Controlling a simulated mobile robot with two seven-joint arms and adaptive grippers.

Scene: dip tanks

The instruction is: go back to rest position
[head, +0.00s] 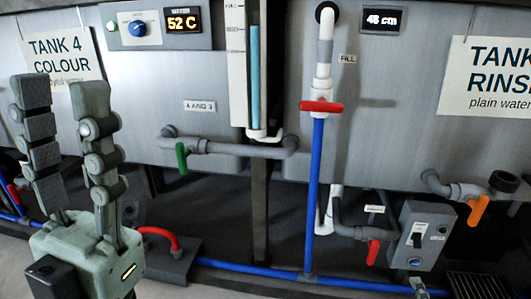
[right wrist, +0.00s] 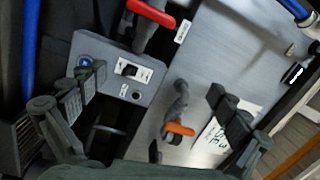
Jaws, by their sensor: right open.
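My left gripper (head: 60,88) stands at the left of the head view, fingers pointing up and apart, with nothing between them. It is in front of the tank marked TANK 4 COLOUR (head: 62,57). My right gripper (right wrist: 157,85) shows in the right wrist view with its fingers wide apart and empty. Between and beyond its fingers are a grey switch box (right wrist: 118,75) and an orange valve handle (right wrist: 180,129), both apart from the fingers as far as I can tell. The right gripper is not clearly seen in the head view.
The tank marked RINSE (head: 420,120) is at the right. A red valve handle (head: 321,107) sits on the fill pipe, a green handle (head: 181,156) on the connecting pipe. A blue pipe (head: 250,271) runs low along the floor. The switch box also shows in the head view (head: 424,237).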

